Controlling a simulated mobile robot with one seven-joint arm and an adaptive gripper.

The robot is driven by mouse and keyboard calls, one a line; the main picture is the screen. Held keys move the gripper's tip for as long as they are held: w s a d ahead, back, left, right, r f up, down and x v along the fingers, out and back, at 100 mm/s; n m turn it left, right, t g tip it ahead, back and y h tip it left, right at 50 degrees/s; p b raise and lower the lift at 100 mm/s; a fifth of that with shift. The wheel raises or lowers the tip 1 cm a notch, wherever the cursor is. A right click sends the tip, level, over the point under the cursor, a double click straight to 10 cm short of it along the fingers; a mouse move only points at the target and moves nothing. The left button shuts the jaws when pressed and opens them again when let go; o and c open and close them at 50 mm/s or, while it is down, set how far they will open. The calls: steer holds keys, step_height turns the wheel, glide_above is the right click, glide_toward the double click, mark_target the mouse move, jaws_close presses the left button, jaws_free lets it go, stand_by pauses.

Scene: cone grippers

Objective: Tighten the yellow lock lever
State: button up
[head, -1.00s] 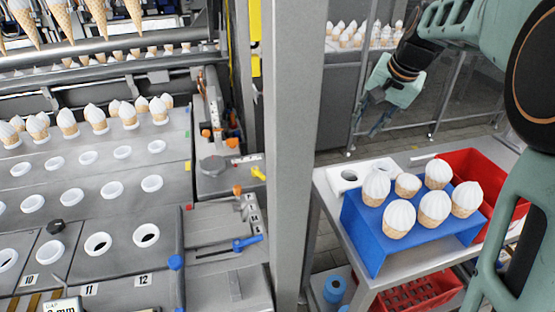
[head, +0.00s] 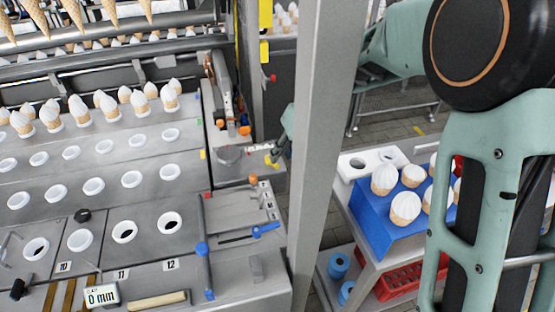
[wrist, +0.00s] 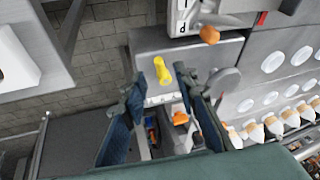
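The yellow lock lever (head: 271,160) is a small lever on the right end of the grey machine, beside a round grey knob (head: 229,154). In the wrist view the yellow lever (wrist: 159,77) stands ahead, between and just beyond my fingertips. My gripper (head: 284,145) reaches past the grey post, with its fingertips close to the lever. In the wrist view my gripper (wrist: 168,92) has its two dark fingers spread apart with nothing between them. I see no contact with the lever. The post hides part of my wrist in the head view.
The grey upright post (head: 323,150) stands beside my forearm. A blue lever (head: 264,229) and an orange knob (head: 253,180) sit near the yellow one. A blue stand (head: 373,222) with ice cream cones is on the right table. Several cone holes cover the machine top.

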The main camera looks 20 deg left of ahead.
mark_target(276, 164)
steer(key=shift+x, duration=2.35)
jaws_close()
